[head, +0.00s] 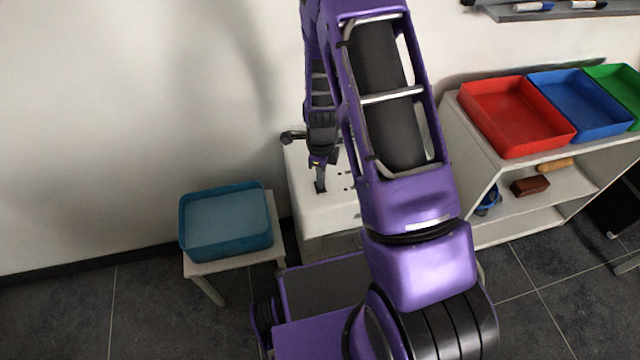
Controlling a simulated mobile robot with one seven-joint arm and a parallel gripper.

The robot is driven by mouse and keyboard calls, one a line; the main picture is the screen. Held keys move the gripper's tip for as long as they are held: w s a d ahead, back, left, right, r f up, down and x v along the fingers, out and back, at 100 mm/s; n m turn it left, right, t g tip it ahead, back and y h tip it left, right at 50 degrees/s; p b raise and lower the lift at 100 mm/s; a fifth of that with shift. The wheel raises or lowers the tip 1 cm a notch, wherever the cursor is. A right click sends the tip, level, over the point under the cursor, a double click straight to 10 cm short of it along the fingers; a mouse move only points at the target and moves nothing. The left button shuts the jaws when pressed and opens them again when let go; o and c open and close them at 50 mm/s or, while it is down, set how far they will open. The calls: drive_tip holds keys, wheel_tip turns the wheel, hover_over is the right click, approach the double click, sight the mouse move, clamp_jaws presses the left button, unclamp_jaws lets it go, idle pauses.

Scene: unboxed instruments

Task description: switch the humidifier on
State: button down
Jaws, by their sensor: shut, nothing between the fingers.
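A white boxy unit (305,208) stands against the wall, partly hidden behind my arm. Its pale top carries several small dark marks. It may be the humidifier, but I cannot tell for certain, and no switch can be made out. My gripper (320,187) points down at the unit's top, left of the dark marks. Its fingers are shut with nothing between them. The tips are at or just above the top surface; I cannot tell whether they touch.
A dark knob-like part (291,137) sticks out behind the unit. A teal bin (226,245) rests on a small stool (200,268) at left. A shelf (478,150) at right bears red (515,145), blue (600,125) and green trays. Dark floor is clear at far left.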

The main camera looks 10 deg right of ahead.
drive_tip(key=shift+f+b, duration=0.45)
drive_tip(key=shift+f, duration=0.5)
idle(0.6)
drive_tip(key=shift+r+p, duration=2.65)
drive_tip(key=shift+r, duration=0.9)
